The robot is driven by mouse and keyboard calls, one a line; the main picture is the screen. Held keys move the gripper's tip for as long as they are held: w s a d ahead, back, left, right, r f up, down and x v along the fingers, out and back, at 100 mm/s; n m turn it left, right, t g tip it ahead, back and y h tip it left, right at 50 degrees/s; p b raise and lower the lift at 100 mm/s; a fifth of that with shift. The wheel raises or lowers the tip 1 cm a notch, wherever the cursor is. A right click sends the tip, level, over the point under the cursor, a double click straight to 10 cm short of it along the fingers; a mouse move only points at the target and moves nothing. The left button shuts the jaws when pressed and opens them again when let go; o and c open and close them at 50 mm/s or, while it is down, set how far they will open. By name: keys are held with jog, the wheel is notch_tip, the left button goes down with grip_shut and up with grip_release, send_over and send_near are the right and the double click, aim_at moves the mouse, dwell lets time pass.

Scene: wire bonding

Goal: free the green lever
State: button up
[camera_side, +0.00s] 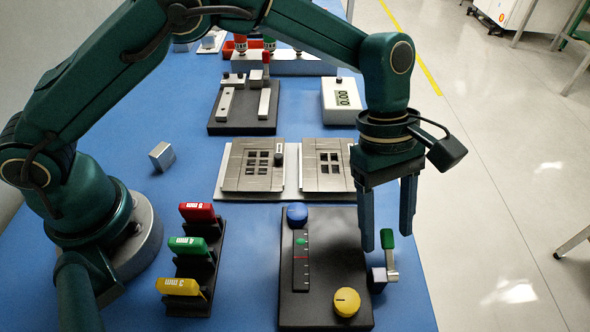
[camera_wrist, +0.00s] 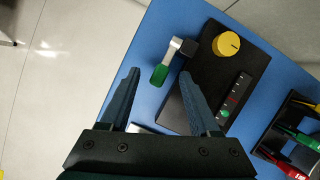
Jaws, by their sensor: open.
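The green lever (camera_side: 387,239) has a green grip on a metal arm and stands at the right edge of a black panel (camera_side: 322,225). In the wrist view the green lever (camera_wrist: 159,75) shows between and just beyond my fingertips. My gripper (camera_side: 388,236) is open, pointing down, with its fingers above and around the lever's grip in the side view. I cannot tell whether a finger touches it. The panel also carries a yellow knob (camera_side: 346,301), a blue knob (camera_side: 297,214) and a marked scale (camera_side: 301,260).
A rack with red, green and yellow tagged blocks (camera_side: 181,287) stands left of the panel. Metal plates with square windows (camera_side: 254,164) lie behind it. A small display box (camera_side: 342,100) and a black fixture (camera_side: 244,108) stand farther back. The blue table's right edge is close to the lever.

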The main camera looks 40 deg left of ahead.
aim_at(393, 246)
grip_shut()
jog(key=shift+d+r, duration=0.1)
jog(key=t+y, duration=0.1)
jog(key=s+d+r+t+y, duration=0.1)
jog(key=shift+r+t, duration=0.25)
jog(key=shift+t, duration=0.05)
jog(key=shift+s+d+r+t+y, duration=0.2)
jog(key=shift+s+d+t+y, duration=0.1)
jog(key=shift+t+y, duration=0.35)
jog(key=shift+s+d+r+t+y, duration=0.25)
jog(key=shift+s+d+t+y, duration=0.1)
jog(key=shift+t+y, duration=0.3)
jog(key=shift+s+d+r+t+y, duration=0.2)
jog(key=shift+s+d+t+y, duration=0.1)
jog(key=shift+t+y, duration=0.35)
jog(key=shift+m, duration=0.3)
grip_release()
